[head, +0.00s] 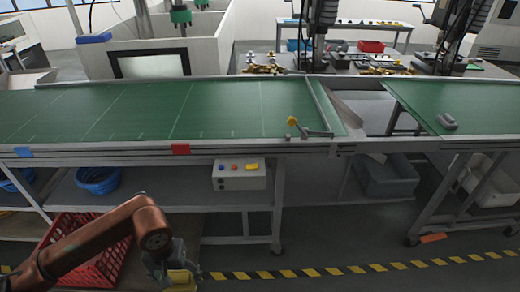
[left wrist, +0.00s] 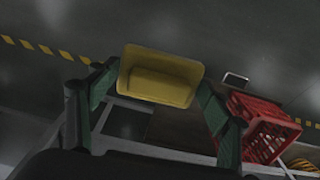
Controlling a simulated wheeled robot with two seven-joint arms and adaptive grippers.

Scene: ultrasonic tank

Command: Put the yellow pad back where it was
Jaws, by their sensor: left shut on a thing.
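The yellow pad (head: 180,279) is at the bottom of the head view, held in my left gripper (head: 172,266) low in front of the workbench. In the left wrist view the yellow pad (left wrist: 160,76) is a shallow, rounded rectangle between the two green fingers. The fingers close on its left and right ends, and floor and shelf show behind it. My right gripper is not in view.
A red basket (head: 62,226) stands beside my left arm, on the right in the wrist view (left wrist: 262,132). A control box (head: 238,174) with buttons sits under the green conveyor (head: 200,110). Blue bins (head: 97,180) stand on the lower shelf. Striped floor tape (head: 320,271) crosses the open floor.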

